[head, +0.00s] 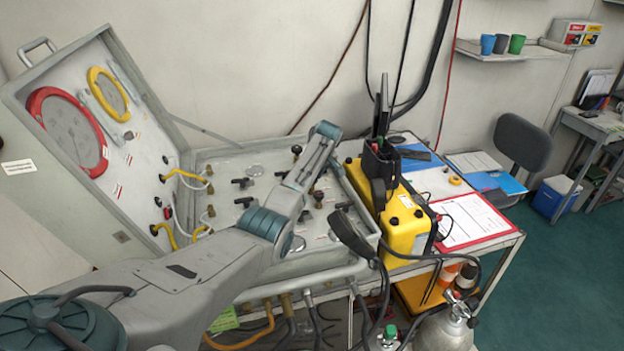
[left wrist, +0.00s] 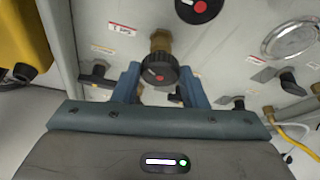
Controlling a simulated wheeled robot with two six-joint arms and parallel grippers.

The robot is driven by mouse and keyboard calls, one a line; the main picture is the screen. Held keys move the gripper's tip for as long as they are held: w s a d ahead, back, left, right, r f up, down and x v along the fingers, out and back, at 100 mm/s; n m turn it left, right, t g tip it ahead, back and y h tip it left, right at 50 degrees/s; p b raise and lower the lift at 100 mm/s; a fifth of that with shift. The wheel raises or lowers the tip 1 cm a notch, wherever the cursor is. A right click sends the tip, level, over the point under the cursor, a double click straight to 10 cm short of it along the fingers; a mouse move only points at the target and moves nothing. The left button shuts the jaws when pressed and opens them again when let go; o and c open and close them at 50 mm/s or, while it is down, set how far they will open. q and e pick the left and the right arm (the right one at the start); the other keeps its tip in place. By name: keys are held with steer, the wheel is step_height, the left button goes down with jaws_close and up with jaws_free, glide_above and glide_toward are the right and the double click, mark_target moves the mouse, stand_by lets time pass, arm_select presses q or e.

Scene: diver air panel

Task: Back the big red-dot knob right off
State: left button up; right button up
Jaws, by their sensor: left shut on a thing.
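A second black knob with a red dot (left wrist: 197,8) shows at the top edge of the left wrist view, partly cut off and free of the fingers. In the head view my left arm reaches over the open panel case, and I cannot make out the fingertips there. My right gripper is not in view.
Several small black valve handles (left wrist: 290,82) and a round gauge (left wrist: 291,40) surround the held knob. A yellow box (head: 403,220) with black gear stands right of the panel. The open lid (head: 100,110) rises at left. A red clipboard (head: 470,220) lies on the table at right.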

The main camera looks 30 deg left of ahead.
arm_select(q)
steer(key=n+b, duration=0.1)
steer(key=n+g+b, duration=0.1)
steer(key=n+b, duration=0.1)
steer(key=shift+w+f, duration=0.2)
steer(key=shift+r+n+g+b, duration=0.25)
steer(key=shift+n+g+b, duration=0.35)
steer(key=shift+n+b, duration=1)
steer(key=o, duration=1)
steer(key=shift+c, duration=0.2)
steer(key=shift+d, duration=0.1)
steer(key=b+v, duration=0.4)
steer(key=v, duration=0.6)
steer(key=shift+d+r, duration=0.2)
steer(key=shift+r, duration=0.15)
